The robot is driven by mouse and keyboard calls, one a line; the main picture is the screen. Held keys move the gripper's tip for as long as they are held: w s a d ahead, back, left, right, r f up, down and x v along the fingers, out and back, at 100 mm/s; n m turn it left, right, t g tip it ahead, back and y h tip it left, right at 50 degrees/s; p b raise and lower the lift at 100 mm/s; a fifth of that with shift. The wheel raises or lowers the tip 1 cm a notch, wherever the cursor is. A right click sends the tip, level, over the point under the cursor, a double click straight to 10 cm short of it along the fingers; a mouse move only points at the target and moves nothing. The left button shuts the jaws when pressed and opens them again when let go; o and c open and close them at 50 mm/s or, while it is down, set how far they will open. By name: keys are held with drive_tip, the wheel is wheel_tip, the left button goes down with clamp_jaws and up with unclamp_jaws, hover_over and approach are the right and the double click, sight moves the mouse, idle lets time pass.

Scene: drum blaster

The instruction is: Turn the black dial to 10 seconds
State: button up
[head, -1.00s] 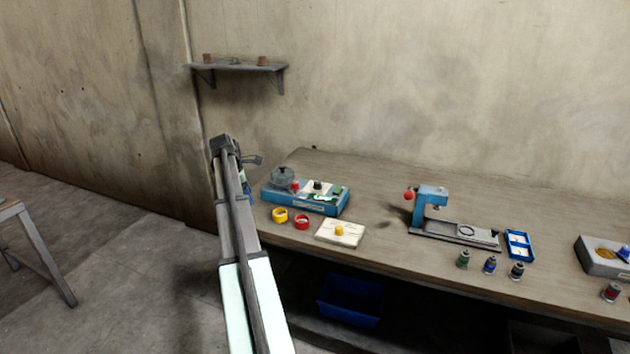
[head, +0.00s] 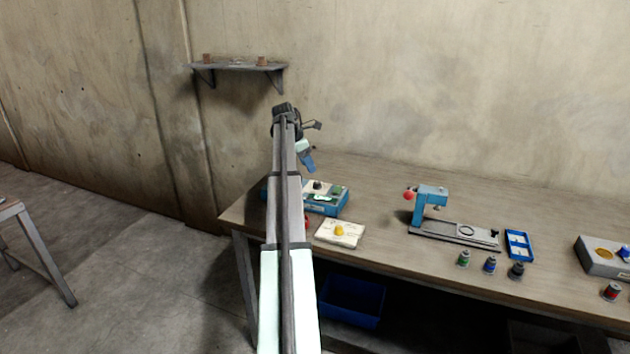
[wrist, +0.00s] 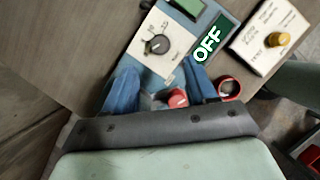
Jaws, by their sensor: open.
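The black dial (head: 317,186) sits on a white plate on top of the blue control box (head: 333,209). My gripper (head: 307,162) is above the box, pointing down. In the wrist view its two blue fingers (wrist: 161,82) are apart with nothing held. The dial shows beyond the fingertips, not between them. My arm hides the left part of the box in the head view.
A red knob (wrist: 178,98) and a red ring (wrist: 229,89) are close to the fingers. A cream panel with a yellow knob (head: 340,231) lies in front of the box. A blue press (head: 429,205) stands to the right. A wall shelf (head: 236,67) is behind.

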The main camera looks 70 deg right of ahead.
sight(316, 182)
drive_tip(key=x, duration=0.8)
drive_tip(key=shift+f, duration=0.2)
drive_tip(key=shift+c, duration=0.3)
drive_tip(key=c, duration=1)
